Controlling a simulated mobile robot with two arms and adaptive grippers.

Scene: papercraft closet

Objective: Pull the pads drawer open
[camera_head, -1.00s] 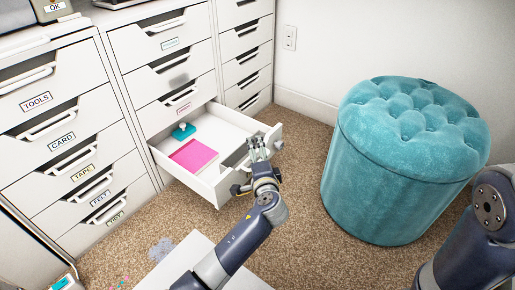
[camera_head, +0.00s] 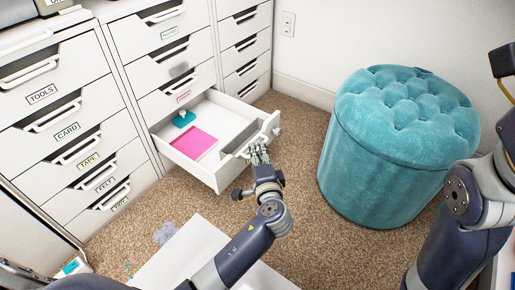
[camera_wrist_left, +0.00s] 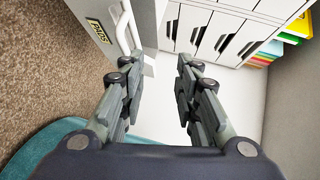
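The pads drawer (camera_head: 205,165) stands pulled well out of the white cabinet in the head view. A pink pad (camera_head: 193,142) and a teal item (camera_head: 184,118) lie in it. In the left wrist view its front carries a yellow PADS label (camera_wrist_left: 98,30) and a white handle (camera_wrist_left: 124,28). My left gripper (camera_head: 258,152) is just outside the drawer front. In the wrist view its fingers (camera_wrist_left: 157,75) are apart with nothing gripped, and the handle is beyond the left finger. Dark parts at the right edge, probably my right gripper (camera_head: 503,75), are cut off.
A teal tufted stool (camera_head: 395,155) stands to the right of the drawer, with carpet between them. Closed labelled drawers, including TOOLS (camera_head: 42,95) and CARD (camera_head: 67,132), are at the left. A white surface (camera_head: 185,250) lies in front, below my left arm.

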